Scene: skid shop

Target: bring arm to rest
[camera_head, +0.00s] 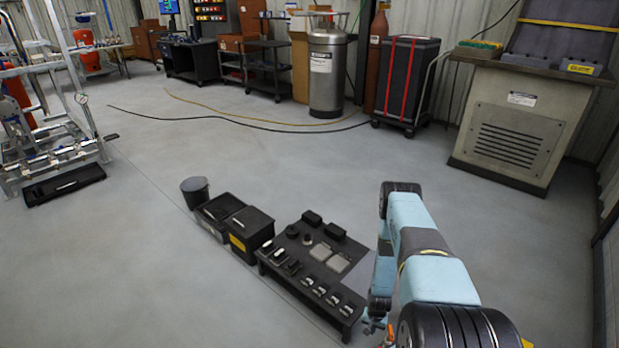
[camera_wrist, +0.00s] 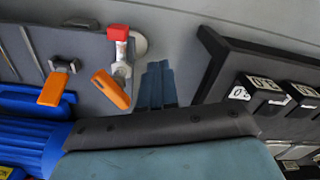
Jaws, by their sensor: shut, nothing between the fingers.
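My teal arm stands folded at the right of the head view, with its lower links going down to the bottom edge. My gripper is hidden in the head view. In the wrist view, my gripper (camera_wrist: 158,84) shows as two dark blue fingers side by side above the dark bar of the hand. The fingers are shut with nothing between them. They point toward a grey surface, beside a fitting with a red cap (camera_wrist: 120,36) and an orange handle (camera_wrist: 111,88). I cannot tell if they touch anything.
A low black bench (camera_head: 325,300) with small blocks and plates stands left of my arm; its labelled black blocks (camera_wrist: 270,92) show in the wrist view. Black bins (camera_head: 247,226) and a grey bucket (camera_head: 195,190) adjoin it. A cabinet (camera_head: 513,120) stands back right.

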